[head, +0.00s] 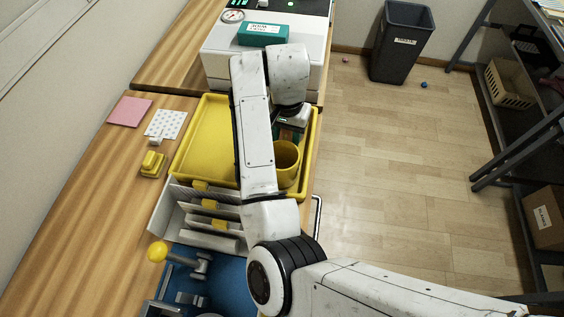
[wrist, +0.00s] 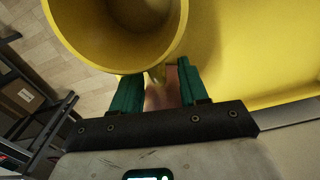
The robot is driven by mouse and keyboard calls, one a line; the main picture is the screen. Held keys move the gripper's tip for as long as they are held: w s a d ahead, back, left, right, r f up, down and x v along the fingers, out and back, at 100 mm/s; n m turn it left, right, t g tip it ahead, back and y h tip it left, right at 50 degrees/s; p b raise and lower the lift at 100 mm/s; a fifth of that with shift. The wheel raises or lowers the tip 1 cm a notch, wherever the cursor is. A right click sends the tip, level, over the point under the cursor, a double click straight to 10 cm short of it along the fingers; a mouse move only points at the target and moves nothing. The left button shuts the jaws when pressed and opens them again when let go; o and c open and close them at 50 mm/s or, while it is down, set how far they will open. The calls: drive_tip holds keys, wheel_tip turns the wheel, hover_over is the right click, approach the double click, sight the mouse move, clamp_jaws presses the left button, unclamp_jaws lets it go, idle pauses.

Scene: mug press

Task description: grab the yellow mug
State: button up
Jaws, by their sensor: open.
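The yellow mug (head: 287,168) stands upright at the right end of the yellow tray (head: 203,145), partly hidden behind my arm in the head view. In the wrist view the mug (wrist: 68,38) fills the upper left, its open mouth facing the camera. My gripper (wrist: 157,76) is open, its two green fingers beside the mug's near side. A narrow yellow part, seemingly the handle, shows between the fingertips. I cannot tell whether the fingers touch it. In the head view my gripper (head: 289,133) is partly hidden by my arm, just beyond the mug.
A white machine (head: 222,62) with a teal box (head: 263,34) on top stands beyond the tray. A divided rack (head: 190,222) and blue mat (head: 225,275) lie nearer. A yellow block (head: 152,164) and pink sheet (head: 130,111) are left. Open floor lies right.

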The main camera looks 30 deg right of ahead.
drive_tip(key=shift+f, duration=0.85)
clamp_jaws()
